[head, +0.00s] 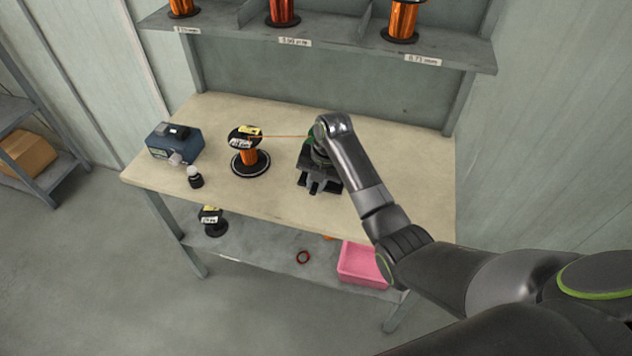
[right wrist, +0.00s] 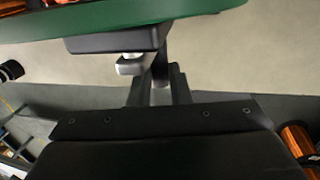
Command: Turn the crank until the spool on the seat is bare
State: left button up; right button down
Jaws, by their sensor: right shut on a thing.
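The spool (head: 249,156) stands upright on the round black seat (head: 250,170) on the bench, with orange wire still showing between its black flanges. A thin orange wire (head: 282,137) runs taut from it to the dark winder (head: 318,183), whose green part (head: 308,142) shows beside my right arm. My right gripper (right wrist: 160,85) is shut at the winder, on what I take to be the crank; the arm hides the grip in the head view. The right wrist view shows a green plate (right wrist: 150,12) and a dark block close by. My left gripper is out of view.
A blue-grey box device (head: 174,145) and a small dark bottle (head: 195,177) stand left of the spool. Orange spools (head: 402,20) stand on the shelf above. A pink bin (head: 362,264) and another spool (head: 212,221) are on the lower shelf. The bench front is clear.

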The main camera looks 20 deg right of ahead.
jog(key=shift+w+a+r+p, duration=0.4)
jog(key=shift+a+r+p, duration=0.1)
jog(key=shift+p, duration=2.1)
jog(key=shift+f+p, duration=0.15)
jog(key=shift+p, duration=0.15)
jog(key=shift+w+a+f, duration=0.1)
jog(key=shift+a, duration=0.05)
jog(key=shift+w+a+b, duration=0.35)
jog(key=shift+a, duration=0.05)
notch_tip(320, 180, up, 3)
jog(key=w+a+b, duration=0.1)
jog(key=w+a, duration=0.1)
notch_tip(320, 180, up, 9)
jog(key=p, duration=1.2)
send_over(316, 186)
jog(key=shift+f+b, duration=0.2)
jog(key=shift+b, duration=0.1)
